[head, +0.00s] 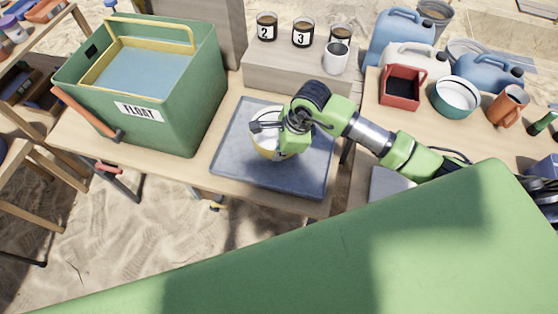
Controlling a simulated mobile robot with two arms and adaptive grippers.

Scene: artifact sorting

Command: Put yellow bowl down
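The yellow bowl (266,149), white inside, is at the middle of the blue-grey tray (305,181). It is upright or nearly so. I cannot tell whether its base touches the tray. My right gripper (264,126) is over the bowl, with its grey fingers across the bowl's opening and its wrist over the bowl's right side. The wrist and fingers hide part of the rim, so I cannot tell whether the fingers are closed on it. My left gripper is not in view.
A green box labelled FLOAT (180,120) stands left of the tray. A wooden riser (290,77) with numbered cups stands behind it. A right-hand table holds a red container (401,90), a teal bowl (456,98), an orange mug (509,105) and several jugs.

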